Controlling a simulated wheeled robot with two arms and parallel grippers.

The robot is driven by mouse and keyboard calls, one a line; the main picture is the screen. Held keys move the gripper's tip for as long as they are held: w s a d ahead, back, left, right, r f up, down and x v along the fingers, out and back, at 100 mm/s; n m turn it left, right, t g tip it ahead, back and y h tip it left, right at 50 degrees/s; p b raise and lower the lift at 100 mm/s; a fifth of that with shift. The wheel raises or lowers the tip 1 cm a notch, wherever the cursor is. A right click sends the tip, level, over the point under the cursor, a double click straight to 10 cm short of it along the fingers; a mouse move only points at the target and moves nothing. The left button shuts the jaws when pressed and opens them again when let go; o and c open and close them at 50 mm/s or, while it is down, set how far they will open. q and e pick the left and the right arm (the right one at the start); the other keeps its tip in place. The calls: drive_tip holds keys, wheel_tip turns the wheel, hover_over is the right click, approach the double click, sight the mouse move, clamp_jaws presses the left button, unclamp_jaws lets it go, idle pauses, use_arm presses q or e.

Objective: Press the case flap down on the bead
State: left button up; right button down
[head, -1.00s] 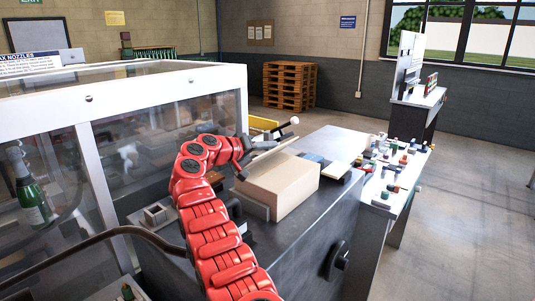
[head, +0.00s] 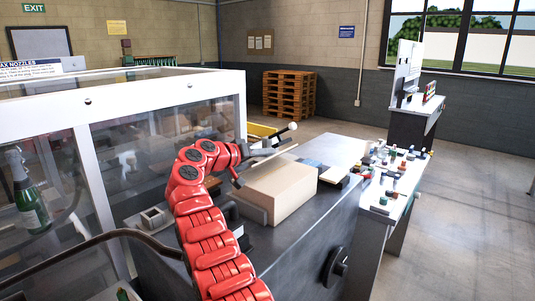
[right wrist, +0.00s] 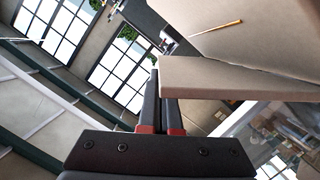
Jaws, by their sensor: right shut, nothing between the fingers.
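The case (head: 290,190), a tan carton, sits on the grey machine top in the head view. Its raised flap (head: 277,156) slants up over the far side of the case. In the right wrist view the flap's edge (right wrist: 240,78) lies just right of my fingertips. The bead (right wrist: 218,38), a thin amber streak, shows on a tan panel behind that edge. My right gripper (head: 246,158) is beside the flap at its left; its shut, empty fingers (right wrist: 160,112) show in the wrist view. Whether they touch the flap I cannot tell. My left gripper is not in view.
A white-framed clear enclosure (head: 165,85) stands left of my arm. A lever with a white knob (head: 293,126) rises behind the flap. A bench with several small bottles (head: 398,190) stands at the right.

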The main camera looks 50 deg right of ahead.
drive_tip(key=b+v, duration=0.2)
drive_tip(key=v, duration=1.5)
drive_tip(key=shift+f, duration=0.1)
